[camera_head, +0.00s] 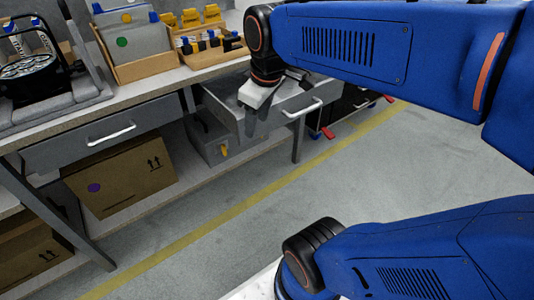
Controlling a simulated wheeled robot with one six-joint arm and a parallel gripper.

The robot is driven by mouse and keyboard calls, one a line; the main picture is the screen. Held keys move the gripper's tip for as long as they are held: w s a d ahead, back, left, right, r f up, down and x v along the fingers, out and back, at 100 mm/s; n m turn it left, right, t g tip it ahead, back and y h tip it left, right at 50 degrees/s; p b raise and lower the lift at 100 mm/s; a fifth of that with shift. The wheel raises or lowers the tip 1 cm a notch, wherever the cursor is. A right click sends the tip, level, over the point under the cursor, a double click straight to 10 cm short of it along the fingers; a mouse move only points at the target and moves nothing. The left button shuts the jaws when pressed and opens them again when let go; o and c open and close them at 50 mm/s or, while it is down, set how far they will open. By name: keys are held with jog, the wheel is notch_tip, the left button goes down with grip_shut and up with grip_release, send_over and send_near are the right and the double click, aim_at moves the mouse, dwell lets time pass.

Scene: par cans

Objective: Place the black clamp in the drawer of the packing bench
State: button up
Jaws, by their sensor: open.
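The packing bench (150,92) runs along the left and back. Its right drawer (322,95) is pulled out and its grey inside shows in part. My gripper (256,124) is open and points down over the left part of this drawer. I see nothing between its fingers. A small dark shape (298,76) shows just right of the gripper at the drawer; I cannot tell whether it is the black clamp or part of my arm. My arm hides part of the drawer and the bench behind it.
The left drawer (95,147) is shut. On the benchtop stand a lamp fixture (32,75), a box of grey folders (130,40) and a wooden tray (212,58) of small parts. Cartons (120,178) and a grey case (212,138) sit below. The floor in front is clear.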

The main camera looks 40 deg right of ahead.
jog(key=s+a+f+m+t, duration=0.1)
jog(key=s+a+f+m, duration=0.1)
jog(key=s+f+m, duration=0.3)
jog(key=shift+s, duration=1.25)
